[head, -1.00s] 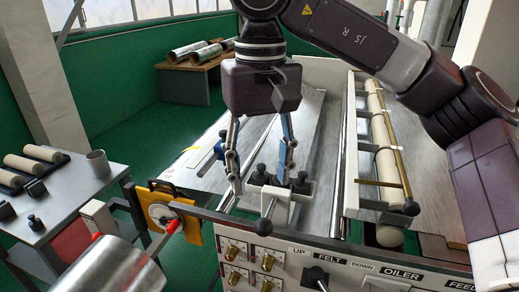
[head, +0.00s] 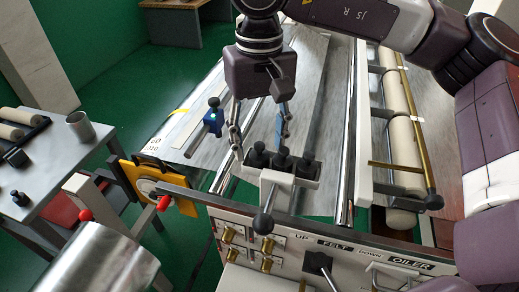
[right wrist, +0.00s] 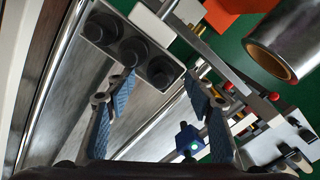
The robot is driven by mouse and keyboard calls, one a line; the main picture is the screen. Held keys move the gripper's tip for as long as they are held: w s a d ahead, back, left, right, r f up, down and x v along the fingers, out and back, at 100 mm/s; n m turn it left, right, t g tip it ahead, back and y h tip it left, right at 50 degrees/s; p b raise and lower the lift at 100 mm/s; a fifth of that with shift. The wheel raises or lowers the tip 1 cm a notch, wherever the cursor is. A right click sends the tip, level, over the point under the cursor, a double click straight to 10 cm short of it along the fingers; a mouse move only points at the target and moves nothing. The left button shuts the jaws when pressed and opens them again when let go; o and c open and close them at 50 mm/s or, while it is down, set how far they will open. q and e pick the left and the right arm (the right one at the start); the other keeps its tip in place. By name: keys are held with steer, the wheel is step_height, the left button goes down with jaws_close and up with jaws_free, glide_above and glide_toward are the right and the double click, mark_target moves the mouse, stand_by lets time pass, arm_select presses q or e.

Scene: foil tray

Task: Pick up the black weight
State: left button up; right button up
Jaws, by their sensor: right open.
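Three black weights (head: 281,158) with knobs stand in a row in a white holder (head: 269,179) at the front edge of the machine. They also show at the top of the right wrist view (right wrist: 133,50). Another small black weight (head: 20,198) stands on the side table at the left. My right gripper (head: 257,141) is open and empty, pointing down just behind the holder. In the right wrist view its fingertips (right wrist: 160,78) are spread close to the end weight, with nothing between them. My left gripper is not in view.
A blue device with a lit spot (head: 213,103) is on a rail left of my right gripper. A shiny metal cylinder (head: 100,262) fills the bottom left. A long pale roller (head: 401,145) lies at the right. A cup (head: 79,126) stands on the side table.

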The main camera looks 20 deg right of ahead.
steer(key=shift+f, duration=0.5)
steer(key=shift+o, duration=0.5)
steer(key=shift+s, duration=0.1)
steer(key=shift+f, duration=0.1)
steer(key=c, duration=0.8)
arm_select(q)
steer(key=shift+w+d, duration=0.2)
arm_select(e)
steer(key=shift+s, duration=0.1)
jaws_close()
